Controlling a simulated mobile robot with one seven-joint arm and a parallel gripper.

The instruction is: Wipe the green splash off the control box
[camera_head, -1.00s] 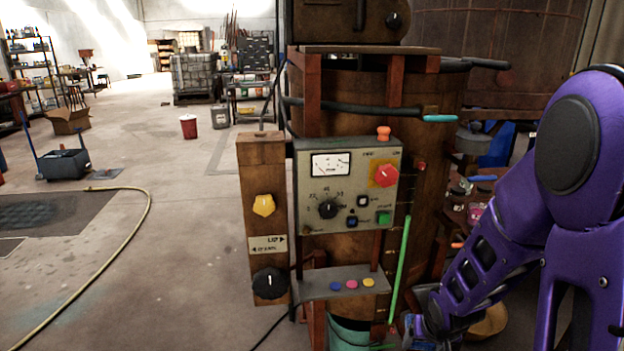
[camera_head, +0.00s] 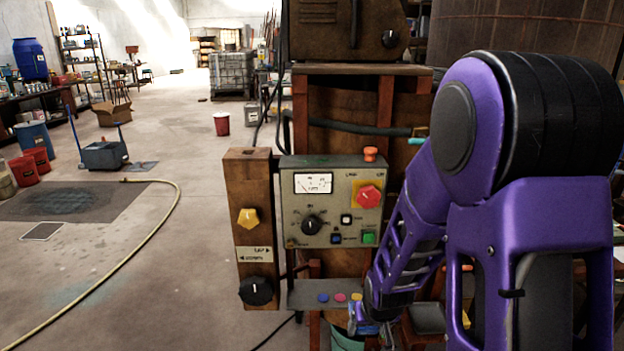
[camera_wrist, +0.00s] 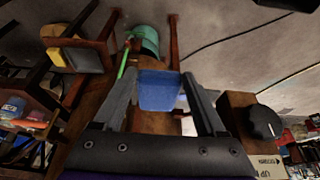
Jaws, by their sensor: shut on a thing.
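The control box (camera_head: 292,212) is a grey-green panel with a meter, knobs and a red switch, mounted on the wooden vat. A faint dark greenish tint shows along its top edge; I cannot tell surely whether this is the splash. My gripper (camera_wrist: 161,92) is shut on a blue block-like cloth or sponge (camera_wrist: 160,90), held between both fingers in the wrist view. In the head view my gripper (camera_head: 368,322) is low, below and right of the control box and apart from it, near the small button shelf.
A wooden post (camera_head: 258,200) with yellow and black knobs stands left of the box. A button shelf (camera_head: 303,292) juts out below it. A teal bucket (camera_wrist: 146,38) stands on the floor below. An orange-red knob (camera_head: 370,154) tops the box.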

